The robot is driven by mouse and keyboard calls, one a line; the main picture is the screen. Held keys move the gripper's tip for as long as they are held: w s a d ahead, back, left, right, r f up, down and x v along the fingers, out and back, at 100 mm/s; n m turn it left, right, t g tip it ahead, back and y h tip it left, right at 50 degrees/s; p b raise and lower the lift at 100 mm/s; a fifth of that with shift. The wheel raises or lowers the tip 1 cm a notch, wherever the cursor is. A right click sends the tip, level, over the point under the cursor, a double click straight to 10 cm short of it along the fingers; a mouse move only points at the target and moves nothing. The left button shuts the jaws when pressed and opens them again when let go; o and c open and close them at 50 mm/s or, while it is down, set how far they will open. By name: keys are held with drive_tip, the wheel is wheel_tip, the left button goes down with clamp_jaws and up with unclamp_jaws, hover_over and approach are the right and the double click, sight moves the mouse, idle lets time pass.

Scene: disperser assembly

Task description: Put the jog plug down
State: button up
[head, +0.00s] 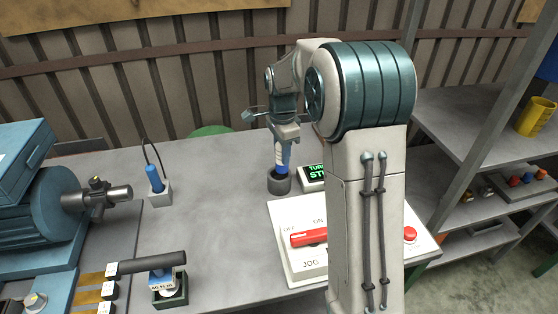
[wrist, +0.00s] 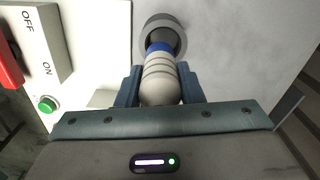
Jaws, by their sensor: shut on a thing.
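The jog plug (head: 282,159) looks like a pale ribbed handle with a blue band in the wrist view (wrist: 160,83). My gripper (head: 285,136) is shut on it, with one finger on each side of the pale handle in the wrist view (wrist: 158,88). The plug points down at a dark round holder (head: 279,184) on the table. The holder shows as a grey ring in the wrist view (wrist: 166,22). The plug's lower end is at the holder's opening and appears to be inside it; its depth is hidden.
A control panel (head: 283,218) with a red lever (head: 309,237) stands close by on the right. A blue corded plug (head: 155,178) stands in a grey block at left. Grey table (head: 222,225) is clear between them.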

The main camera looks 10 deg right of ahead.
sight(279, 163)
drive_tip(key=shift+w+a+f, duration=0.2)
drive_tip(key=shift+a, duration=0.15)
drive_tip(key=shift+f, duration=2.05)
drive_tip(key=shift+f, duration=0.1)
drive_tip(key=o, duration=1.1)
